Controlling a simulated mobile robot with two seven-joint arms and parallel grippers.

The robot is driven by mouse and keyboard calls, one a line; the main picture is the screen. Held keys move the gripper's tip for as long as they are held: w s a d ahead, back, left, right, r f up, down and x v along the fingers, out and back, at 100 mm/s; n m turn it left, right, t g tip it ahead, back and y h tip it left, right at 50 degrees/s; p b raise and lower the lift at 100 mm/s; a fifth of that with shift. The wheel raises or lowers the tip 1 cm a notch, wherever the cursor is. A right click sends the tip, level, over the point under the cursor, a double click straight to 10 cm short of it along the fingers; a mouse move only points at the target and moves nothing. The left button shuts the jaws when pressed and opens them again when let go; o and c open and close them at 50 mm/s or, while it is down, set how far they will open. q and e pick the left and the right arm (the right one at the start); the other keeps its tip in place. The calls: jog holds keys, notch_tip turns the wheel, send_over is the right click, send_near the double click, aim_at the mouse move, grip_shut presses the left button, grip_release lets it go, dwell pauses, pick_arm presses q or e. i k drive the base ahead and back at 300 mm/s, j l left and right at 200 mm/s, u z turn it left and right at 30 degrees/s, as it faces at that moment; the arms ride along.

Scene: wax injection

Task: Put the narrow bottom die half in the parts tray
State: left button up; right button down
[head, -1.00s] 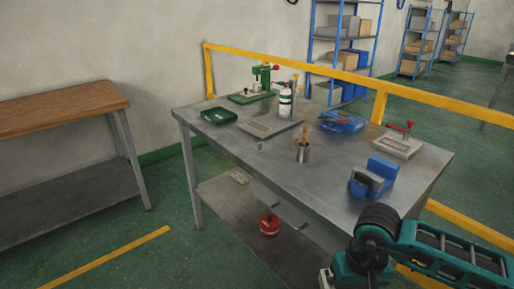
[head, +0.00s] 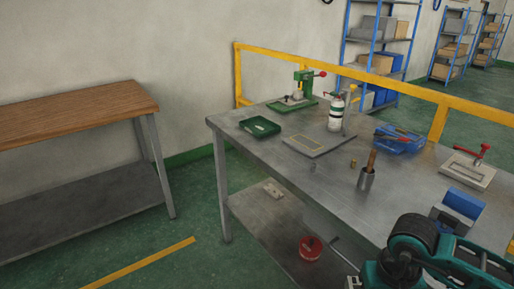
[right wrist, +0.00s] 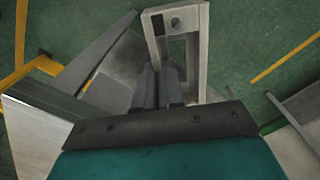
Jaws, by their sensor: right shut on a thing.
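My right gripper (right wrist: 160,88) is shut on a grey metal frame-like piece, which I take to be the narrow bottom die half (right wrist: 178,22). The piece has a round hole and a dark square recess in its end bar and an open slot between two long sides. The floor shows beyond it. In the head view my right arm is at the bottom right, by the bench's front edge, and its fingers are out of clear sight. A shallow dark green tray (head: 260,127), possibly the parts tray, lies on the bench's far left part. My left gripper is not in view.
The steel bench (head: 300,172) also holds a green press (head: 303,88), a white bottle (head: 336,113), a flat grey plate (head: 318,144), a metal cup (head: 366,180), a blue tool tray (head: 400,139) and a blue block (head: 463,203). A wooden-topped table (head: 75,112) stands left. Floor between is clear.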

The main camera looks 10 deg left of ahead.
aim_at(259, 127)
jog(key=i+j, duration=0.2)
jog(key=j, duration=0.15)
jog(key=i+j+z, duration=0.1)
jog(key=i+j, duration=0.35)
jog(key=j, duration=0.2)
jog(key=i+j+z, duration=0.15)
jog(key=i+j, duration=0.25)
jog(key=j, duration=0.3)
jog(key=i+j+z, duration=0.1)
jog(key=j, duration=0.25)
jog(key=i+j, duration=0.3)
jog(key=i+j+z, duration=0.1)
jog(key=j, duration=0.4)
jog(key=i, duration=0.1)
